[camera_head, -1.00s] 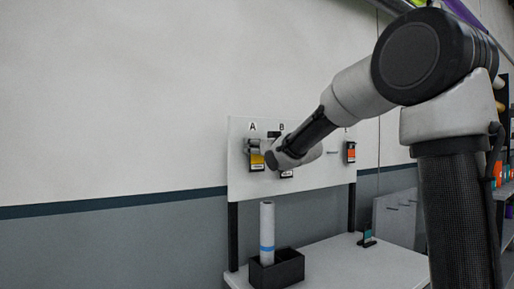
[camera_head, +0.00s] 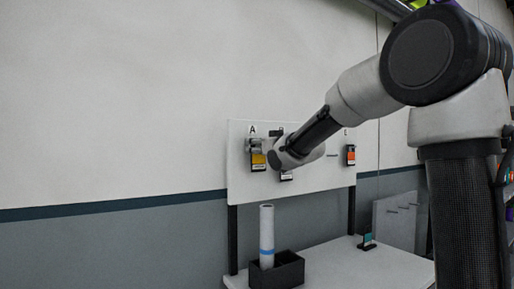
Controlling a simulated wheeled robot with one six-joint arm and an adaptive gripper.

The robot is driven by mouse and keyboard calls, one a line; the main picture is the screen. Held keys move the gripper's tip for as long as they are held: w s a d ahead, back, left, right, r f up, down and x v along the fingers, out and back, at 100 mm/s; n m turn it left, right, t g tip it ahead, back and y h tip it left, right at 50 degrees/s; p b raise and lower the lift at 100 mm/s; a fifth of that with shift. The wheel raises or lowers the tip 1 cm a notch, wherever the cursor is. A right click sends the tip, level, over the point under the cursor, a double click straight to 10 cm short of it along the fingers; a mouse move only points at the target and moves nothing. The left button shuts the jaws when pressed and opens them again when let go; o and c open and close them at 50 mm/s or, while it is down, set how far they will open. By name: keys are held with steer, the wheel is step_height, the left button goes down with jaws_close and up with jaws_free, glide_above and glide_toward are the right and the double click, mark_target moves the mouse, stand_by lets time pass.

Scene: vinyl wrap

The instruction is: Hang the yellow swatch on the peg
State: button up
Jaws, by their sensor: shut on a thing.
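The yellow swatch (camera_head: 258,160) is a small card with a yellow face and a dark lower band. It is upright against the white pegboard panel (camera_head: 310,183), below the letter A. My gripper (camera_head: 257,146) shows as a small grey shape at the top of the yellow swatch, shut on it, partly hidden behind my wrist. The peg under A is too small and covered to make out. I cannot tell whether the swatch is around the peg or only in front of it.
An orange swatch (camera_head: 350,155) hangs at the panel's right side. Another swatch (camera_head: 286,175) shows partly below my wrist. A white roll (camera_head: 266,235) with a blue band stands in a black box (camera_head: 290,271) on the table (camera_head: 360,272). A small teal card stand (camera_head: 367,241) is farther right.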

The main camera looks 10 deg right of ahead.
steer(key=shift+v, duration=2.45)
